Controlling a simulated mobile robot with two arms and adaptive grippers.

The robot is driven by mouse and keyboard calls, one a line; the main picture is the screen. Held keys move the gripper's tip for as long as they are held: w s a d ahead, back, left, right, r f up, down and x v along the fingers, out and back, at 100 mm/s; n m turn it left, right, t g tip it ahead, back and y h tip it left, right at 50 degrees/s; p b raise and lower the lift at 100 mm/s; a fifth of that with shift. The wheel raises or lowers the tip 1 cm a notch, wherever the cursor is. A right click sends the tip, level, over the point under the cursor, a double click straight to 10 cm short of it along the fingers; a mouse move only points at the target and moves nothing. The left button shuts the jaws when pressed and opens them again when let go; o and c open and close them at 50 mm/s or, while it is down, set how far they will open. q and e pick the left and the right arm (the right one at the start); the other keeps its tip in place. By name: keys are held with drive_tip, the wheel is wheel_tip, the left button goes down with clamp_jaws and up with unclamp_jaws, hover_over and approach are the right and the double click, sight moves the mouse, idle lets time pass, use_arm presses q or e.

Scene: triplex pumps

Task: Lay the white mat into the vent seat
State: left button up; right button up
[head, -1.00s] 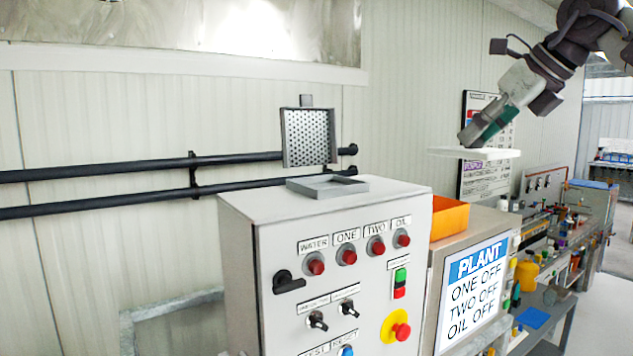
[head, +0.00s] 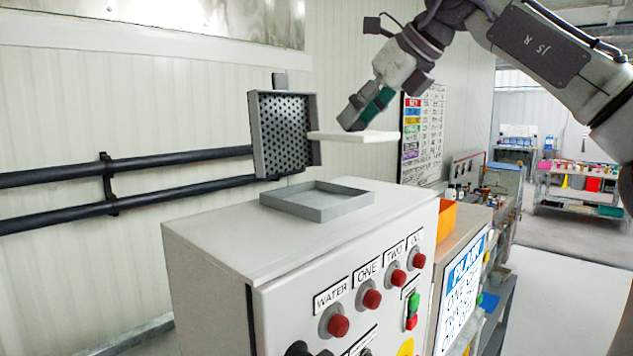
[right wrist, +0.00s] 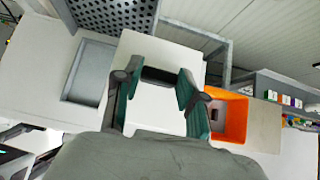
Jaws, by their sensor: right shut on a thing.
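The white mat (head: 378,137) is a flat, pale slab held level in the air. My right gripper (head: 356,118) is shut on it. The mat also shows between the fingers (right wrist: 157,78) in the right wrist view. The vent seat (head: 335,211) is a shallow grey square frame on top of the cabinet, and its inside looks empty. The mat is above the seat and to its right. In the right wrist view the seat (right wrist: 72,72) lies left of the mat. A perforated grey cover (head: 284,132) stands upright behind the seat. My left gripper is not in view.
The grey cabinet (head: 215,235) carries red buttons on its front. An orange bin (head: 447,220) stands to its right, also seen in the right wrist view (right wrist: 238,125). Dark pipes (head: 60,175) run along the wall. The air between mat and seat looks clear.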

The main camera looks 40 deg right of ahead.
drive_tip(key=a+f, duration=0.1)
drive_tip(key=a, duration=0.1)
drive_tip(key=a+f, duration=0.1)
drive_tip(key=a+f+p, duration=0.1)
drive_tip(key=a, duration=0.1)
drive_tip(key=shift+s+a+f, duration=0.1)
drive_tip(key=shift+s+a, duration=0.05)
drive_tip(key=shift+a, duration=0.2)
drive_tip(key=shift+w+a+f, duration=0.25)
drive_tip(key=shift+a+f, duration=0.2)
drive_tip(key=shift+a, duration=0.2)
drive_tip(key=shift+w+a+f, duration=0.2)
drive_tip(key=shift+a+f, duration=0.25)
drive_tip(key=shift+a, duration=0.15)
drive_tip(key=shift+s+f+p, duration=0.1)
drive_tip(key=shift+f+p, duration=0.2)
drive_tip(key=shift+p, duration=0.05)
drive_tip(key=shift+s+f+p, duration=0.25)
drive_tip(key=shift+f+p, duration=0.2)
drive_tip(key=shift+f, duration=0.7)
drive_tip(key=shift+d+f, duration=0.1)
drive_tip(key=shift+f, duration=0.25)
drive_tip(key=shift+w+f, duration=0.2)
drive_tip(key=o, duration=1)
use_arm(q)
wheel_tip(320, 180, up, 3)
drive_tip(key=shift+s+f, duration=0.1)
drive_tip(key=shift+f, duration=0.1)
use_arm(e)
drive_tip(key=shift+o, duration=0.2)
